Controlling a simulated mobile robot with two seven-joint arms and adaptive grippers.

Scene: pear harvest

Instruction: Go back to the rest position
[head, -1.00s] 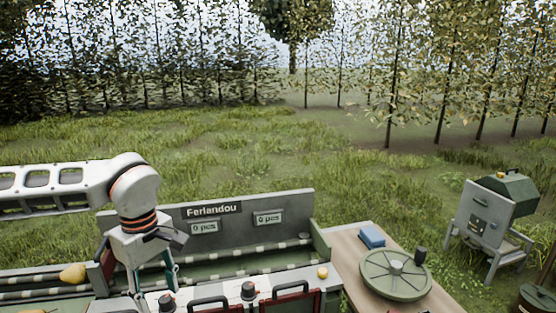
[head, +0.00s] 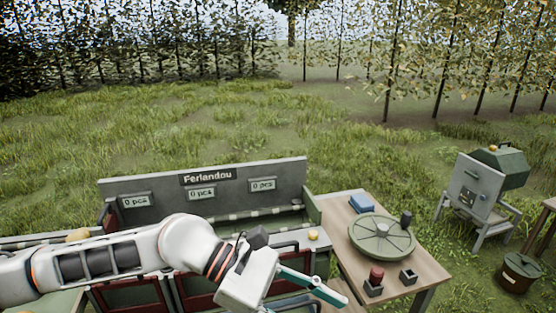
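My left arm comes in from the left, low across the front of the grey sorting machine (head: 230,178). My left gripper (head: 325,298) points to the lower right, in front of the machine's right end. Its teal fingers look spread, with nothing seen between them; the lower finger is partly cut off or hidden. My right gripper is not in view. A yellow pear (head: 78,235) lies at the machine's left end, partly behind my arm.
A grey-green machine on legs (head: 483,190) stands farther right. Grass behind is open. Displays read "0 pcs".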

